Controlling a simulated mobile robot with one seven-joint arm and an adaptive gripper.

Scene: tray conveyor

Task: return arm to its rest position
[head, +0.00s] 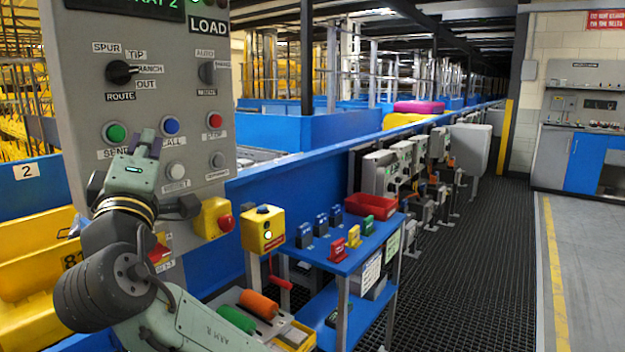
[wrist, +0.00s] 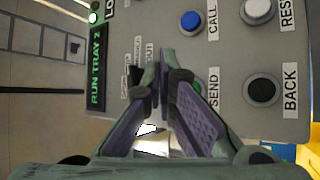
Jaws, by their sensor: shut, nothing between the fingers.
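My gripper (head: 150,142) is shut and empty, in front of the lower left of a grey control panel (head: 75,95). Its fingertips overlap the panel just right of the green SEND button (head: 115,132) in the head view. I cannot tell if they touch it. In the wrist view, the closed fingers (wrist: 163,62) partly hide the green button and the switch area. The blue CALL button (wrist: 192,21) and the black BACK button (wrist: 262,90) show beside them. My arm is bent, rising from the bottom of the head view.
A yellow box with a red stop button (head: 213,218) is right of my gripper. A yellow box on a post (head: 263,229) and a blue cart (head: 365,240) with small devices and a red bin (head: 370,204) stand further right. Yellow bins (head: 35,270) are at left. The right-hand floor (head: 590,260) is clear.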

